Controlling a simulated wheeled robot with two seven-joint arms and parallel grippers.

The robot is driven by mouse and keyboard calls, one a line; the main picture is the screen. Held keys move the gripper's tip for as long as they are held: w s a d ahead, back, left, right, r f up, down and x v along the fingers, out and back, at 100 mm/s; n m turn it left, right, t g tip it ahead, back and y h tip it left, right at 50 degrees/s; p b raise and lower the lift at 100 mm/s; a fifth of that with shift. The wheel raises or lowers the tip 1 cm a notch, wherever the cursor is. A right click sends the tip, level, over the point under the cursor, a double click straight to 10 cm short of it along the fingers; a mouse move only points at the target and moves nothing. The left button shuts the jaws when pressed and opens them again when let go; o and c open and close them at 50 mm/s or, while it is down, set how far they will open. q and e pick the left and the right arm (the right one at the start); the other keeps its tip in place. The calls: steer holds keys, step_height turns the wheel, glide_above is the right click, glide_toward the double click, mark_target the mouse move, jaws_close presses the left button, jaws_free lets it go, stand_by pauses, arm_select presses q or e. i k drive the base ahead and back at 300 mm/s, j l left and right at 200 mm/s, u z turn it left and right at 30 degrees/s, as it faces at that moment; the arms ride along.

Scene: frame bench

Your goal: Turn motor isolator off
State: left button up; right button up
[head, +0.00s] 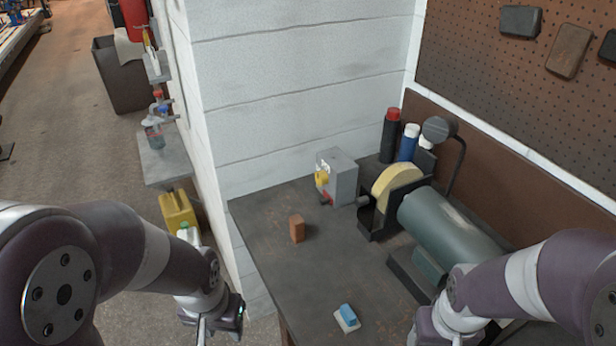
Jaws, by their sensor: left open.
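The motor isolator is a grey box (344,178) standing on the bench near the white wall, left of the grinder. My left gripper (219,336) is open and empty, pointing down just off the bench's left side, well in front of and below the isolator. My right gripper (437,338) is at the bottom edge, over the bench front, and its fingers are cut off by the frame.
The bench (290,275) holds a brown block (297,229), a blue-and-white block (347,317), and a green motor (447,225) with a yellow wheel (397,184). Several bottles stand behind it. A yellow can (177,211) stands left of the wall. The bench's front middle is mostly clear.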

mark_target(321, 178)
steer(key=i+j+z, duration=0.1)
steer(key=z, duration=0.35)
steer(key=j+z, duration=0.3)
steer(key=z, duration=0.2)
steer(key=j+z, duration=0.25)
steer(key=z, duration=0.2)
steer(key=j+z, duration=0.25)
steer(key=z, duration=0.2)
steer(key=k+j+z, duration=0.1)
steer(key=j, duration=0.35)
steer(key=k+j+z, duration=0.1)
steer(key=j, duration=0.3)
steer(key=k+j+z, duration=0.1)
steer(key=j, duration=0.3)
steer(key=k+j+z, duration=0.1)
steer(key=k+j, duration=0.15)
steer(key=j, duration=0.15)
steer(key=k+j+z, duration=0.1)
steer(key=j, duration=0.3)
steer(key=k+j+z, duration=0.1)
steer(key=k+j, duration=0.15)
steer(key=i+j, duration=0.15)
steer(key=j, duration=0.15)
steer(key=i+j, duration=0.1)
steer(key=j, duration=0.15)
